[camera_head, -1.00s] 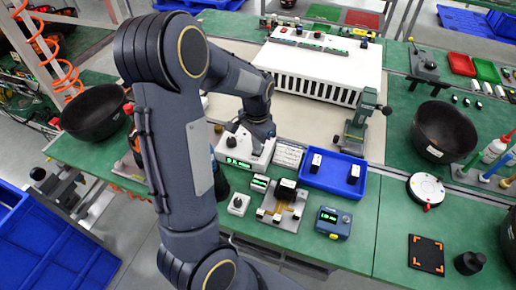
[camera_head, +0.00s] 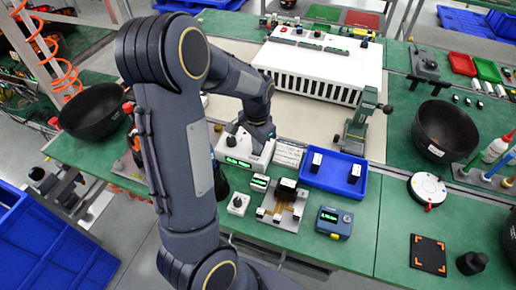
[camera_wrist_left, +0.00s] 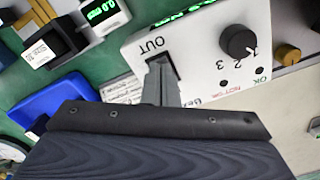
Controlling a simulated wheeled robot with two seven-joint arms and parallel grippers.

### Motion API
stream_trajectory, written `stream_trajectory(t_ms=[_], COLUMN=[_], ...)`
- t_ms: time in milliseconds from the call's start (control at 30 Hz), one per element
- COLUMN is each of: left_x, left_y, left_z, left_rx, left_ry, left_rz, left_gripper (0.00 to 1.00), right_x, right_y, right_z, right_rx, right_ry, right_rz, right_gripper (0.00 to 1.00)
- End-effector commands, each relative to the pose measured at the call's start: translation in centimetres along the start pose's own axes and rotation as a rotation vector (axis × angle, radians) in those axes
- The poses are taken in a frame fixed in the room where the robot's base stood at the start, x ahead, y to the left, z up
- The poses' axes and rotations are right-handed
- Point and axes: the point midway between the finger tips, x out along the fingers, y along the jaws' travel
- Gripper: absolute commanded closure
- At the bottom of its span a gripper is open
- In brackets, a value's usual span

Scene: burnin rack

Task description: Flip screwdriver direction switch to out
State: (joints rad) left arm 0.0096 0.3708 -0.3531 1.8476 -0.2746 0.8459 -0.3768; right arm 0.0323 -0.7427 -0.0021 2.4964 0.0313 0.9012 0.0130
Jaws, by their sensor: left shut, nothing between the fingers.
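The screwdriver controller is a white box (camera_head: 262,160) with a green display, on the green bench in the head view. In the left wrist view, the box (camera_wrist_left: 208,75) has a dark slot-shaped switch (camera_wrist_left: 177,60) beside the label "OUT". My left gripper (camera_wrist_left: 160,65) is shut and empty, with its fingertips at this switch. They cover part of it, so I cannot tell which way it is set or whether they touch it. In the head view the left gripper (camera_head: 233,141) is over the box, partly hidden. My right gripper is out of view.
A black knob (camera_wrist_left: 238,41) marked 1, 2, 3 sits on the same box. A blue tray (camera_head: 331,191), a metal fixture (camera_head: 283,217) and a small blue meter (camera_head: 334,223) stand close by on the right. A large white slotted unit (camera_head: 318,67) stands behind.

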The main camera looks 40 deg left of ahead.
Motion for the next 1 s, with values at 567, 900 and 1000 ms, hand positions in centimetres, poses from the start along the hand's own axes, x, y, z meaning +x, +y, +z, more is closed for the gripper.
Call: stream_trajectory(t_ms=[567, 900, 1000], left_x=[1.0, -0.8, -1.7], left_y=[0.0, 0.0, 0.0], left_z=[0.0, 0.0, 0.0], left_rx=[0.000, 0.000, 0.000], left_ry=[0.000, 0.000, 0.000], left_rz=[0.000, 0.000, 0.000], left_gripper=[1.00, 1.00, 1.00], right_x=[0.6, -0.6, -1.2], right_y=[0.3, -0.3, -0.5], right_z=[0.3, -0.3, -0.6], right_rx=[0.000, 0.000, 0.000], right_ry=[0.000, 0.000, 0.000], right_rz=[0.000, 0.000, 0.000], right_gripper=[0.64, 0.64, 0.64])
